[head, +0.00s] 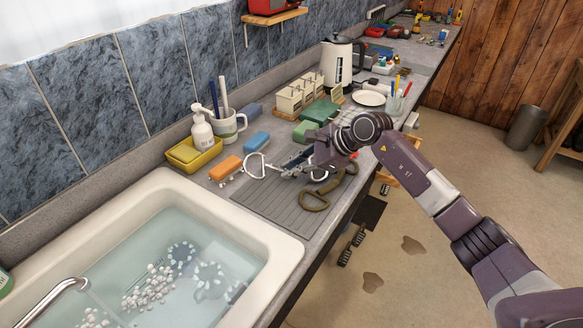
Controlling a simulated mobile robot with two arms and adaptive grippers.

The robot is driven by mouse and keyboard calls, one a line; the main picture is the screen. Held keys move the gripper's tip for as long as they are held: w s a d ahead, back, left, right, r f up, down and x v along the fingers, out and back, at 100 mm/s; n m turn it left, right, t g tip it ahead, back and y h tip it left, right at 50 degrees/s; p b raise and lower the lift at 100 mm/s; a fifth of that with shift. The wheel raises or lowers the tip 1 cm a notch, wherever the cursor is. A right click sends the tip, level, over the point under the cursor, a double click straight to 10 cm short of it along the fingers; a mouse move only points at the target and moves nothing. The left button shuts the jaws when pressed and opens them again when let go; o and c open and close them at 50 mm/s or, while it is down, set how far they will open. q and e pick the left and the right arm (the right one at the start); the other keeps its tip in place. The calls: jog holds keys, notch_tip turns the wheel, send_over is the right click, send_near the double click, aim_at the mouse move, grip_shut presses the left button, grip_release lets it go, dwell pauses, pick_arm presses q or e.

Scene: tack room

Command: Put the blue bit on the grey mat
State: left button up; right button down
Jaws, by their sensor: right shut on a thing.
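My right gripper (298,163) reaches in from the right over the counter and is shut on a bit with pale metal rings (256,166). One ring shows to the left of the fingers; the fingers hide much of the middle, so its blue colour is hard to make out. The grey mat (262,203) is ribbed and lies on the counter beside the sink, below the gripper. I cannot tell whether the held bit touches it. My left gripper is out of view.
The sink (277,236) holds water and several submerged things. An orange brush (226,168) and a blue brush (256,141) lie behind the mat. A mug (227,128), a yellow tray (190,161) with a bottle, a green block and a kettle (340,62) stand farther back.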

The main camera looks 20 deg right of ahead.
jog(key=c, duration=2.4)
grip_release()
jog(key=shift+f, duration=0.15)
jog(key=o, duration=0.5)
jog(key=shift+c, duration=0.2)
jog(key=shift+r, duration=0.2)
jog(key=shift+s+d+r, duration=0.1)
jog(key=shift+d, duration=0.15)
jog(key=b+v, duration=0.4)
jog(key=v, duration=0.7)
jog(key=shift+s+r, duration=0.2)
jog(key=shift+r, duration=0.1)
jog(key=shift+d+f, duration=0.1)
